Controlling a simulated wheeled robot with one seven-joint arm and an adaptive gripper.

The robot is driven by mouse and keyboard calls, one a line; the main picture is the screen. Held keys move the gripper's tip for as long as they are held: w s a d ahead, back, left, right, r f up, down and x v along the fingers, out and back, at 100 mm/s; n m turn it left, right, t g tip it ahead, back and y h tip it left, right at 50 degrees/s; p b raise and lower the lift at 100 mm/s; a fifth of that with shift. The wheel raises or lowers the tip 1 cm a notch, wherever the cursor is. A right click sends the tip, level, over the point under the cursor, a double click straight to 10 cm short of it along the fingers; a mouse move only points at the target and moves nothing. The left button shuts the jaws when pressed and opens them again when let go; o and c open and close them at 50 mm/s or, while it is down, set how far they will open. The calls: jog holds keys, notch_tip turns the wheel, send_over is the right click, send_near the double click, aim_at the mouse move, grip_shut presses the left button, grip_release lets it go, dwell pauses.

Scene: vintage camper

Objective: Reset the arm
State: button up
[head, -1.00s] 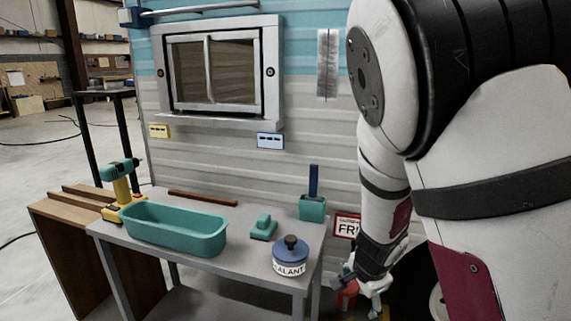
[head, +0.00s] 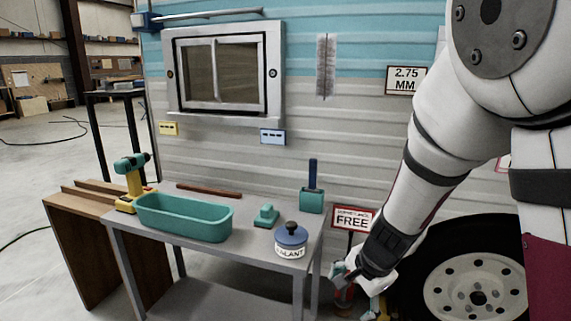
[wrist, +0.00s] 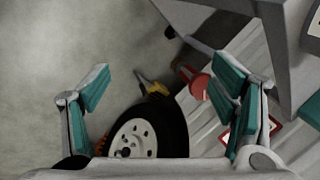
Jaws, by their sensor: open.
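My gripper (head: 358,296) hangs low to the right of the grey worktable, in front of the camper's wheel. In the wrist view my gripper (wrist: 158,95) is open, its two teal-padded fingers wide apart. Nothing is between the pads; the floor, the wheel (wrist: 150,135) and a red object (wrist: 194,82) show below and beyond them. In the head view the fingers are small and partly hidden by the wrist.
The grey worktable (head: 200,255) holds a teal tray (head: 185,222), a drill (head: 132,180), a teal block (head: 266,215), a sealant tub (head: 291,242) and a teal holder (head: 312,200). The camper wall (head: 370,130) stands behind. A red-bordered sign (head: 352,219) is close to my forearm.

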jog(key=s+a+r+n+g+y, duration=0.25)
jog(key=s+r+n, duration=0.45)
jog(key=s+r, duration=0.75)
jog(key=s+d+r+n+g+h, duration=0.15)
jog(key=s+d, duration=0.25)
jog(key=s, duration=0.6)
jog(key=s+d+n+h, duration=0.3)
jog(key=s, duration=0.7)
notch_tip(320, 180, up, 35)
jog(key=w+t+p, duration=0.1)
jog(key=t+p, duration=0.3)
jog(key=p, duration=2.9)
jog(key=shift+d+n, duration=0.2)
jog(key=shift+n, duration=0.25)
